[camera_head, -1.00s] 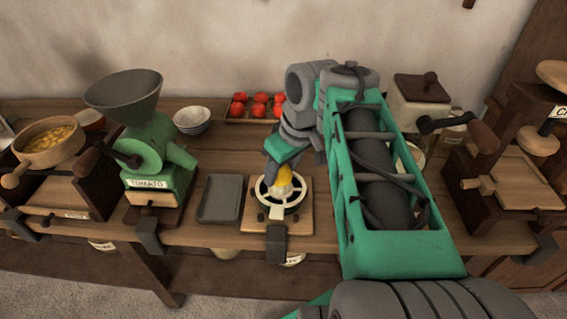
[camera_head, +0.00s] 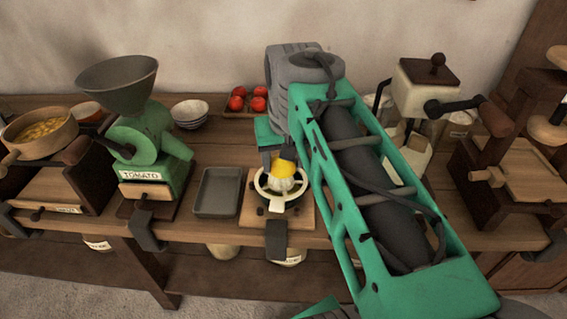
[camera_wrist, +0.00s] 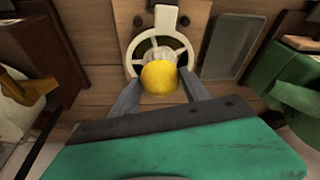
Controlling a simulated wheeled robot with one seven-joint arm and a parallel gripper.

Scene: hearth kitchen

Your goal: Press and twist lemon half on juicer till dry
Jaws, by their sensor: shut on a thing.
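The yellow lemon half (camera_head: 283,166) is at the juicer, over its pale ribbed cone. The juicer (camera_head: 266,191) has a cream ring with spokes and stands on a wooden board clamped to the counter's front edge. My gripper (camera_head: 279,158) is shut on the lemon half. The wrist view shows the lemon half (camera_wrist: 159,76) between the two grey fingers of my gripper (camera_wrist: 157,88), with the juicer ring (camera_wrist: 135,48) around and beyond it. Part of the cone shows beside the lemon; whether they are pressed firmly together I cannot tell.
A grey tray (camera_head: 217,192) lies left of the juicer, with the green tomato mill (camera_head: 148,155) beyond it. A wooden press (camera_head: 515,165) stands right. Red tomatoes (camera_head: 238,103) and a white bowl (camera_head: 190,112) sit behind. My arm hides the counter right of the juicer.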

